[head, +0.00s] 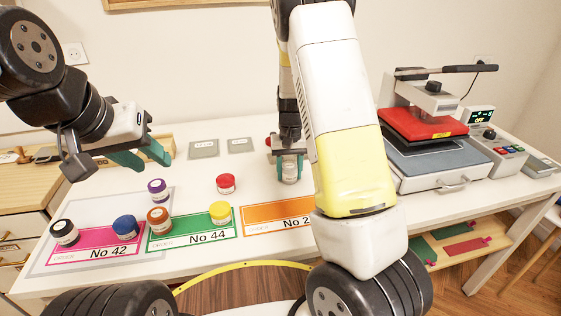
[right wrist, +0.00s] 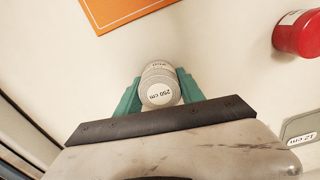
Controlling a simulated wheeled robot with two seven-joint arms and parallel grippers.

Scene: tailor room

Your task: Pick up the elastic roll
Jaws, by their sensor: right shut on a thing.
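A whitish-grey elastic roll (head: 290,173) is on the white table's back middle in the head view, partly hidden by my gripper. In the right wrist view the same roll (right wrist: 160,88) sits between two teal fingers, its end label reading "250 cm". My right gripper (head: 289,160) points down and is shut on this roll. I cannot tell whether the roll is clear of the tabletop. My left gripper (head: 143,161) hangs at the left above the table, its teal fingers apart and empty.
Several coloured rolls, such as a red roll (head: 226,183) and a yellow roll (head: 220,212), stand around the pink card (head: 85,250), green card (head: 170,239) and orange card (head: 265,214). A heat press (head: 430,165) stands at the right.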

